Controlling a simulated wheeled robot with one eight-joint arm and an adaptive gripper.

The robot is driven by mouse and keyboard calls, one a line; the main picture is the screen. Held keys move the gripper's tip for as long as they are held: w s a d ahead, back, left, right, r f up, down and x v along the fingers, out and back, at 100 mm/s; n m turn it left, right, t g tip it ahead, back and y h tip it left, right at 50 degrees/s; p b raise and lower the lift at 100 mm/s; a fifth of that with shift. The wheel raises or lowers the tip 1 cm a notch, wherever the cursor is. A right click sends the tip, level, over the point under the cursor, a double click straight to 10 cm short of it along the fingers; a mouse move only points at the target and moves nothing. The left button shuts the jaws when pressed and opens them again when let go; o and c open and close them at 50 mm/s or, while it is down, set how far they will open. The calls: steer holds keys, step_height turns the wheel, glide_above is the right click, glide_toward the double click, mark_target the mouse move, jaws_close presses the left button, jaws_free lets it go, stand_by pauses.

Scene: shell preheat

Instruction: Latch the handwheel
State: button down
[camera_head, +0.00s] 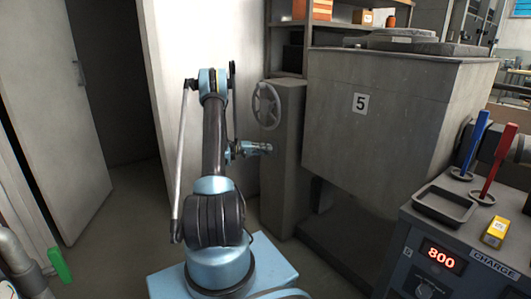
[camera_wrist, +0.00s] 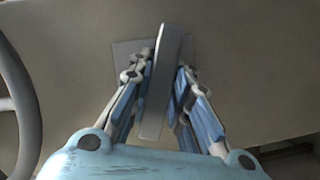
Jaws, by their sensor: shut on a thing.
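The grey handwheel (camera_head: 266,106) is mounted on the upper face of a grey pillar in the head view. Part of its rim (camera_wrist: 22,95) shows at the left edge of the wrist view. My gripper (camera_wrist: 166,72) is shut on a flat grey bar-like lever (camera_wrist: 160,95), which stands between its fingers, slightly tilted. A small square plate (camera_wrist: 124,48) lies behind the lever on the pillar's face. In the head view my gripper (camera_head: 268,149) is at the pillar, below the handwheel; the lever is hidden there.
The grey pillar (camera_head: 287,185) stands beside a large box marked 5 (camera_head: 400,110). A control console (camera_head: 455,265) reading 800 is at the lower right, with a tray (camera_head: 445,207), a yellow box (camera_head: 496,232) and blue and red handles. A door (camera_head: 50,110) stands open at left.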

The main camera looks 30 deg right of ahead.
steer(key=shift+w+a+f+n+g+h, duration=0.1)
steer(key=shift+n+g+h, duration=0.15)
steer(key=shift+n, duration=0.5)
steer(key=shift+w+n+g+h, duration=0.15)
steer(key=shift+n+h, duration=0.2)
steer(key=shift+n, duration=0.4)
steer(key=shift+s, duration=0.1)
steer(key=c, duration=1.5)
jaws_free()
steer(key=shift+s, duration=0.1)
steer(key=v, duration=1.2)
steer(key=shift+f, duration=0.15)
